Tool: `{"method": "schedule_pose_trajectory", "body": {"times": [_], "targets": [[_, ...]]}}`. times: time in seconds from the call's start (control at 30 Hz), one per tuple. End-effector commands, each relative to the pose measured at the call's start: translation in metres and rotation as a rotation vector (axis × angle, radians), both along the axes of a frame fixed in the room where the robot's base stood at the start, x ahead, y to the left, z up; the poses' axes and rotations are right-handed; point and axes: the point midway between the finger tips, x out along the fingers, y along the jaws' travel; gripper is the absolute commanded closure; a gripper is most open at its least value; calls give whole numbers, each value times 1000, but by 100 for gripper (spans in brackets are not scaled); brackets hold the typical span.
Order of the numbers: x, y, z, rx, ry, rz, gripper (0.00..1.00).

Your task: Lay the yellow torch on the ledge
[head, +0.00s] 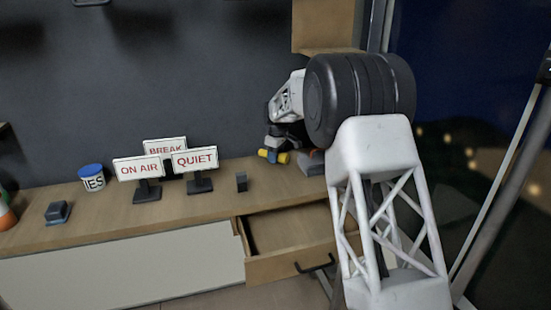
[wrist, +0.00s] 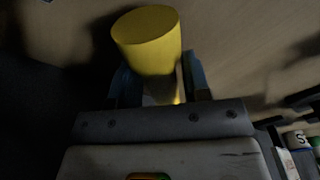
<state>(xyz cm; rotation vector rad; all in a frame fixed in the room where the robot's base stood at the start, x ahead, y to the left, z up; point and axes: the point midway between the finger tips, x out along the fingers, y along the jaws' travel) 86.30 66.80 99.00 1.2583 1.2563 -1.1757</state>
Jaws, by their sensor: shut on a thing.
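The yellow torch (head: 282,157) is in my gripper (head: 273,151), low over the right part of the wooden counter in the head view. Whether it touches the wood I cannot tell. In the wrist view the round yellow end of the torch (wrist: 147,40) shows between the two blue fingers of my gripper (wrist: 158,75), which is shut on it. A small wooden ledge (head: 325,51) juts from a wooden panel on the wall above, partly hidden by my arm. The wooden counter (head: 220,205) is another flat surface; I cannot tell which one is meant.
An open drawer (head: 272,270) sticks out below the counter. Signs (head: 139,168), a small dark block (head: 241,182), a blue-lidded tub (head: 92,179) and a dark blue box (head: 57,212) stand on the counter. A grey object (head: 311,163) lies beside my gripper, partly hidden.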

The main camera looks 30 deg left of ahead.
Motion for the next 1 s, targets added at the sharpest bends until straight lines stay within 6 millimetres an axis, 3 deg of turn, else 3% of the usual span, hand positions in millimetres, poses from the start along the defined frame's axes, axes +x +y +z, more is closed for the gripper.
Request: {"method": "schedule_pose_trajectory", "body": {"times": [0.13,0.57,0.6,0.73,1.0], "targets": [[0,0,-9,1,-1,0,82],[0,0,-13,1,-1,0,82],[0,0,-13,1,-1,0,53],[0,0,-13,1,-1,0,33],[0,0,-13,1,-1,0,31]]}}
